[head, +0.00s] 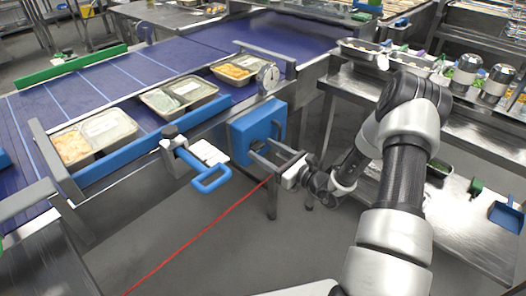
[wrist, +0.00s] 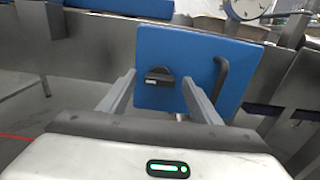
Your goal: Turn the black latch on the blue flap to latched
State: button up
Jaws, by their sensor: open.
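The blue flap (head: 247,127) is an upright square panel on the front of the conveyor frame in the head view. It also fills the middle of the wrist view (wrist: 212,52), with a dark bar handle (wrist: 221,77) on its right side. The black latch (wrist: 160,79) sits on the flap's left part, its knob lying about level. My gripper (head: 265,152) is open in front of the flap. In the wrist view its two fingers (wrist: 156,92) stand left and right of the latch, apart from it. The latch is hard to make out in the head view.
A blue loop handle (head: 211,180) on a clamp sticks out left of my gripper. Several filled trays (head: 179,95) stand on the purple conveyor behind a blue rail. A round dial (head: 268,77) is above the flap. A steel table (head: 465,215) is at the right. A red line crosses the floor.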

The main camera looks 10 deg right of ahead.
jog(key=shift+w+a, duration=0.35)
jog(key=shift+w, duration=0.15)
jog(key=c, duration=1)
jog(key=shift+c, duration=0.2)
